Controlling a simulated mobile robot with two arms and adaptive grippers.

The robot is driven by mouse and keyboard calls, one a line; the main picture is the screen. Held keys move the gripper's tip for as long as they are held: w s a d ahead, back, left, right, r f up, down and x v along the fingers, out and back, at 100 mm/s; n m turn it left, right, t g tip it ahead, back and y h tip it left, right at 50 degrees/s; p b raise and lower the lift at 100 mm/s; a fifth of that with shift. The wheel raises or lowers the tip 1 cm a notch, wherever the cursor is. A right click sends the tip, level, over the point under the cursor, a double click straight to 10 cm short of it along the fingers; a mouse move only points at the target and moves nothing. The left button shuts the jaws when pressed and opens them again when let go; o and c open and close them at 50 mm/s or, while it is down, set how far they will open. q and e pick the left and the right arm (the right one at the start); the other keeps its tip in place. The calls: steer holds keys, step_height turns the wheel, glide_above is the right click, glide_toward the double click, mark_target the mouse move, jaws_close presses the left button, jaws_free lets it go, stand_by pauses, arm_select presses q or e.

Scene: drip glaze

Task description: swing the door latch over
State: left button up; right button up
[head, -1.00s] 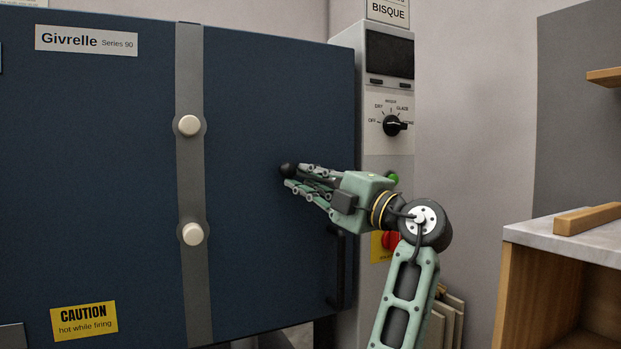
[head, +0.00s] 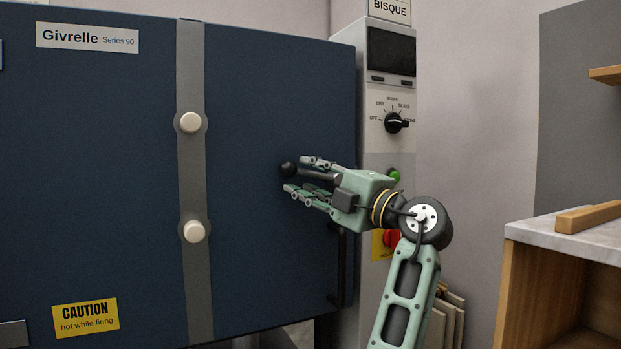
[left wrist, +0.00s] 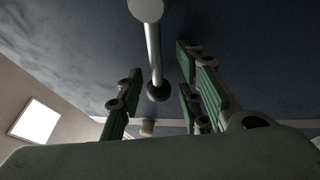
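The door latch is a lever with a dark ball knob (head: 289,169) on the right part of the blue kiln door (head: 100,190). Its bar lies roughly level in the head view, with its right end hidden behind my gripper. My left gripper (head: 294,175) is open around the lever, fingers above and below it. In the left wrist view, the grey latch bar (left wrist: 153,48) runs down from a round hub to the ball, between the spread fingers (left wrist: 160,100), with gaps on both sides. My right gripper is out of view.
A control column with a dial (head: 395,123), green button (head: 394,175) and red button (head: 391,239) stands right of the door, close to my left wrist. A dark vertical handle (head: 341,270) is below the gripper. A wooden bench (head: 540,285) stands at right.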

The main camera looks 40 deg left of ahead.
arm_select(q)
steer(key=v, duration=1.2)
